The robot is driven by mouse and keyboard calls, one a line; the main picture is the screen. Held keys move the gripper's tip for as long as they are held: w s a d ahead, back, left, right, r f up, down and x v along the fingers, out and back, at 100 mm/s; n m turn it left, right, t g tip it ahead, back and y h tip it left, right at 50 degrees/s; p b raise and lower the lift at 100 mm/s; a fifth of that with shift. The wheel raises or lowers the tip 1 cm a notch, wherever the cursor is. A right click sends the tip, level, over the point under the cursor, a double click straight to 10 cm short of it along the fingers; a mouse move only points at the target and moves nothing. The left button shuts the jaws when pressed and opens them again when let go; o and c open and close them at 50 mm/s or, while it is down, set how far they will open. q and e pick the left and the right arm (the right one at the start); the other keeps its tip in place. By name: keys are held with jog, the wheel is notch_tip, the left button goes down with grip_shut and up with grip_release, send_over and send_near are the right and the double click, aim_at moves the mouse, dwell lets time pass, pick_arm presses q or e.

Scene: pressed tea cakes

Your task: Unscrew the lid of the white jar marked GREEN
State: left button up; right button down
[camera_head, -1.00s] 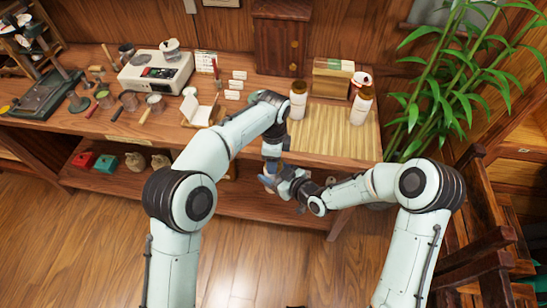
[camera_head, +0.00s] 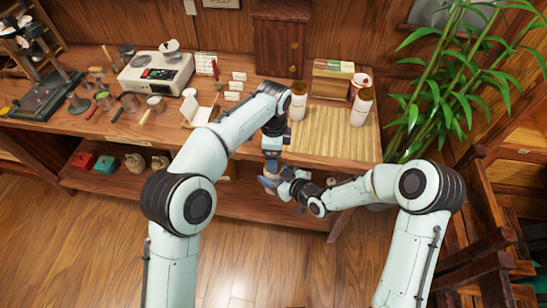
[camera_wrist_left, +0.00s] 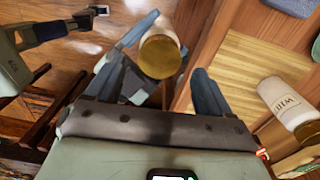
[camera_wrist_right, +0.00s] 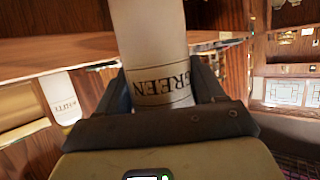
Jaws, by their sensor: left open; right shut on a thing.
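The white jar marked GREEN (camera_wrist_right: 158,60) stands between the fingers of my right gripper (camera_wrist_right: 160,85), which is shut on its body, with the lettering showing just above the palm. Its gold-brown lid (camera_wrist_left: 160,58) shows in the left wrist view, at the end of the white body (camera_wrist_left: 161,30). My left gripper (camera_wrist_left: 160,80) is open, its fingers on either side of the lid with a gap visible at the right finger. In the head view my left gripper (camera_head: 271,160) points down just above my right gripper (camera_head: 272,182), in front of the table edge; the jar is mostly hidden there.
Two other white jars with brown lids stand on the table, one at the mat's left (camera_head: 298,106) and one at its right (camera_head: 360,112). The bamboo mat (camera_head: 335,135) is mostly clear. A lower shelf (camera_head: 200,195) runs below. A plant (camera_head: 450,80) stands at right.

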aim_at(274, 176)
pick_arm(q)
jog(key=shift+r, duration=0.65)
jog(key=shift+c, duration=0.4)
jog(key=shift+s+d+r+m, duration=0.1)
jog(key=shift+d+m, duration=0.05)
jog(key=shift+m, duration=0.45)
jog(key=shift+s+d+r+m, duration=0.1)
jog(key=shift+m, duration=0.5)
jog(key=shift+r+m, duration=0.25)
jog(key=shift+m, duration=0.65)
jog(key=r+m, duration=0.1)
jog(key=m, duration=0.2)
jog(key=shift+r, duration=0.1)
jog(key=shift+w+a+r+m, duration=0.15)
jog(key=shift+r+m, duration=0.15)
jog(key=shift+m, duration=0.3)
jog(key=shift+w+a+r+m, duration=0.1)
jog(key=shift+r+m, duration=0.15)
jog(key=shift+m, duration=0.35)
jog(key=shift+f, duration=3.85)
